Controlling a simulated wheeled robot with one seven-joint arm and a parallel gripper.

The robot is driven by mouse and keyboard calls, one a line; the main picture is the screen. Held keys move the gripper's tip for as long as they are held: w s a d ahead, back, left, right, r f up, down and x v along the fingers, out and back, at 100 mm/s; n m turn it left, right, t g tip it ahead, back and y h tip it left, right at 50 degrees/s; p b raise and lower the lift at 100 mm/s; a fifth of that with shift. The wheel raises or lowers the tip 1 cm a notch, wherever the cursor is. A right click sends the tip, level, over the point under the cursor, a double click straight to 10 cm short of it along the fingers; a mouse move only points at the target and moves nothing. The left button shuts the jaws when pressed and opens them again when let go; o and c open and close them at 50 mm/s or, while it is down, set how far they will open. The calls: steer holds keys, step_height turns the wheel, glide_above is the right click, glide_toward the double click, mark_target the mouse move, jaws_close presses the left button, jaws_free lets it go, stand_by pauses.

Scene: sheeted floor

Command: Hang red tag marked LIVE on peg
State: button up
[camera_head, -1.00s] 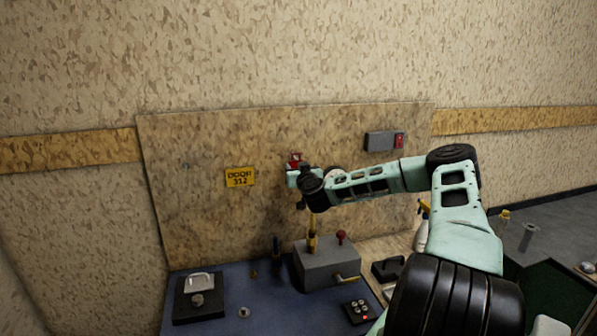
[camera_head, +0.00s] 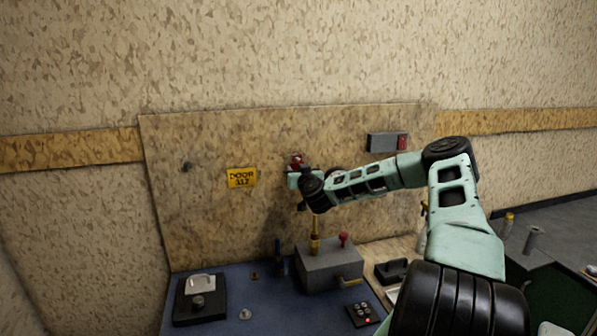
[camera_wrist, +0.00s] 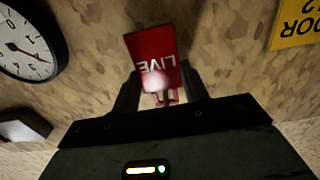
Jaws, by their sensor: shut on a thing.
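The red tag (camera_wrist: 155,62) marked LIVE is between the two fingers of my gripper (camera_wrist: 158,95) in the wrist view, its lettering upside down there. In the head view the tag (camera_head: 297,160) shows as a small red patch above my gripper (camera_head: 293,180), in front of the wooden board. My gripper is shut on the tag. A small dark peg-like knob (camera_head: 187,167) stands out from the board at the left, well apart from the tag. I cannot tell the tag's distance from the board.
A yellow DOOR sign (camera_head: 241,178) is on the board between the knob and my gripper. A round gauge (camera_wrist: 25,42) and a grey box with a red switch (camera_head: 382,142) are to the right in the head view. A grey lever box (camera_head: 330,265) stands below on the blue bench (camera_head: 225,290).

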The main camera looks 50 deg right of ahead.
steer(key=o, duration=1.2)
steer(key=shift+c, duration=0.2)
steer(key=shift+s, duration=0.1)
steer(key=b+v, duration=0.7)
steer(key=v, duration=1)
steer(key=shift+s+b, duration=0.15)
steer(key=shift+b, duration=0.2)
